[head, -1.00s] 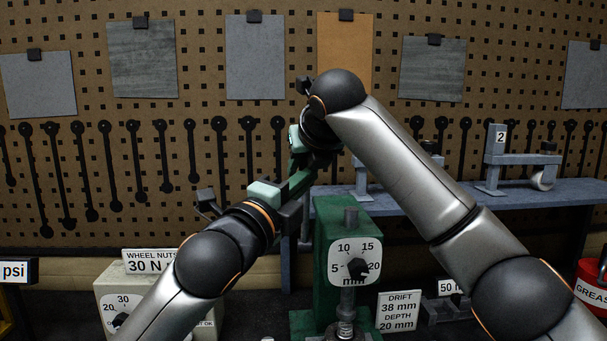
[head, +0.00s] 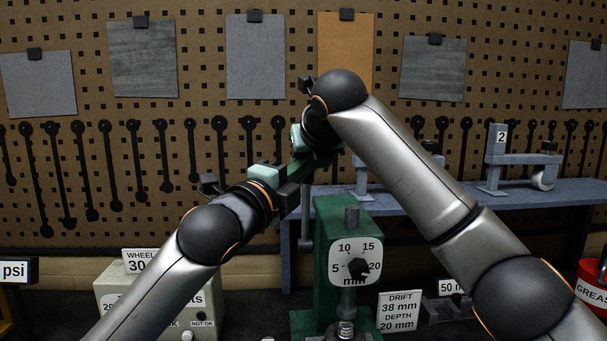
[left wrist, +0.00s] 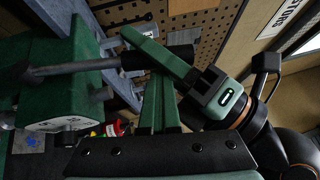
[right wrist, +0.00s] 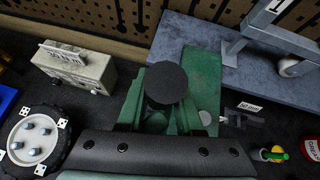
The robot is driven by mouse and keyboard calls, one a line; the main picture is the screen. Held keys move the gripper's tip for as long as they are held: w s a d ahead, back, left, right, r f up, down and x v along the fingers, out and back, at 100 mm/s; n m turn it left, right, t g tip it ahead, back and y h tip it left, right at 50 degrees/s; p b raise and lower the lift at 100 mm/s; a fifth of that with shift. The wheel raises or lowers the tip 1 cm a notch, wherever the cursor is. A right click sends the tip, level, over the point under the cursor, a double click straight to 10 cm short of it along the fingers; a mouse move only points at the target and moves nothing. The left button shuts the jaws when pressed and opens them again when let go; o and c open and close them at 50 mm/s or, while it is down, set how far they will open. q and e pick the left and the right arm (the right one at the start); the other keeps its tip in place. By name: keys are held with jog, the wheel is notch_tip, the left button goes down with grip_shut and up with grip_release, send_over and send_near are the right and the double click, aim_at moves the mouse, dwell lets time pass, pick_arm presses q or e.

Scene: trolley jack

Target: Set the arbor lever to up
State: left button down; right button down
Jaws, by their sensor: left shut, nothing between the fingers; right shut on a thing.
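The green arbor press (head: 335,250) stands at the centre of the head view, with a dial on its front. Its grey lever (head: 306,225) runs roughly upright along the press's left side; it also shows in the left wrist view (left wrist: 80,68), ending in a black grip (left wrist: 157,57). My right gripper (head: 312,150) is shut on the grip, whose round end (right wrist: 166,82) shows between its fingers in the right wrist view. My left gripper (left wrist: 160,88) is shut and empty, just below the grip in the left wrist view. The arms partly hide the lever's top in the head view.
A blue-grey bench (head: 450,195) runs behind the press on the right. A beige tester box (head: 115,285) stands left, partly behind my left arm. A drift and depth sign (head: 399,311) stands right of the press. A red grease can (head: 592,280) is far right.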

jog(key=c, duration=0.9)
grip_release()
jog(key=shift+s+a, duration=0.25)
jog(key=shift+s, duration=0.05)
jog(key=shift+c, duration=0.2)
jog(key=shift+o, duration=0.9)
jog(key=shift+d, duration=0.1)
jog(key=shift+o, duration=0.9)
pick_arm(q)
jog(key=shift+w+a, duration=0.25)
jog(key=shift+a, duration=0.1)
pick_arm(e)
jog(key=shift+f, duration=0.1)
pick_arm(q)
jog(key=shift+d, duration=0.1)
